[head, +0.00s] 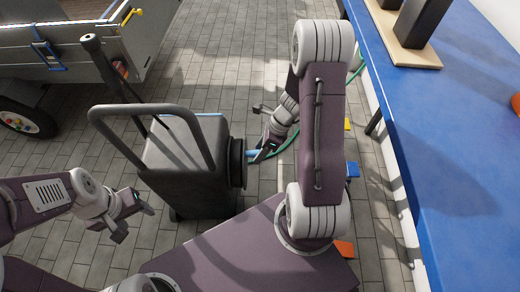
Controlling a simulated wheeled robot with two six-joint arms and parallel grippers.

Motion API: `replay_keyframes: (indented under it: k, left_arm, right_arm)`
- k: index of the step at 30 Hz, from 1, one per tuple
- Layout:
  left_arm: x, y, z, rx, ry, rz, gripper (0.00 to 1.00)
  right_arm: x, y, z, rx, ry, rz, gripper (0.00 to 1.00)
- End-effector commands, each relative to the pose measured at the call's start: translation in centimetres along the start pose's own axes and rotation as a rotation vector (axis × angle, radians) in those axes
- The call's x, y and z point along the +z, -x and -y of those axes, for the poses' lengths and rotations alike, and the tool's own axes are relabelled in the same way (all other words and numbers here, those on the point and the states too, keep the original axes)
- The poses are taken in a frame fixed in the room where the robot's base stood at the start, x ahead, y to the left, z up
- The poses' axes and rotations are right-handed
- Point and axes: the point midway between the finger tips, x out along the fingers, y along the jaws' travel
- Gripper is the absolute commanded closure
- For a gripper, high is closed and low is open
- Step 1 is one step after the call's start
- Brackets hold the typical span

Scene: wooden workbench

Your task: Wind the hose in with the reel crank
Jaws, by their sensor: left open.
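The hose reel (237,165) is a dark drum on the right side of a dark grey cart (185,160). A blue crank handle (252,153) sticks out from it to the right. My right gripper (266,150) is at the outer end of this handle, its fingers closed on it; they partly hide the grip. The green hose (289,146) runs from near the reel, passes behind my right arm and shows again by the bench (359,70). My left gripper (136,224) is open and empty, in front of the cart's lower left side.
A blue-topped workbench (450,150) runs along the right, with dark blocks on a wooden board (415,58). A grey trailer (80,50) stands at upper left. The cart's tall push handle (145,108) rises on its near left. Paved floor is clear behind the cart.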

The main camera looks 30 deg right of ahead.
Motion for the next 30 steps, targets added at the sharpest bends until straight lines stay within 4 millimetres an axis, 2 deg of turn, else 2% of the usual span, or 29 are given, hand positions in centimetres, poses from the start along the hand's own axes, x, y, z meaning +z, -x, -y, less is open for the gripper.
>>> replay_keyframes:
  k: [6,8,12,18,22,30]
  left_arm:
    - [-0.1,0.5,0.0,0.000,0.000,0.000,0.41]
    - [-0.1,1.4,0.0,0.000,0.000,0.000,0.41]
    - [-0.4,3.9,-0.1,0.000,0.000,0.000,0.41]
    - [-0.6,5.8,-0.1,0.000,0.000,0.000,0.41]
    - [-0.6,6.0,-0.1,0.000,0.000,0.000,0.41]
    - [-0.6,5.8,-0.1,0.000,0.000,0.000,0.41]
  right_arm:
    - [0.1,0.7,0.0,-0.002,0.000,0.000,0.52]
    - [0.2,1.8,0.0,-0.003,0.000,0.000,0.52]
    - [0.3,5.4,0.0,-0.005,0.000,0.000,0.52]
    - [0.2,8.6,0.0,-0.002,-0.001,0.001,0.52]
    - [0.0,9.2,0.0,-0.001,0.000,-0.001,0.52]
    - [0.0,9.1,0.0,-0.001,0.000,0.000,0.52]
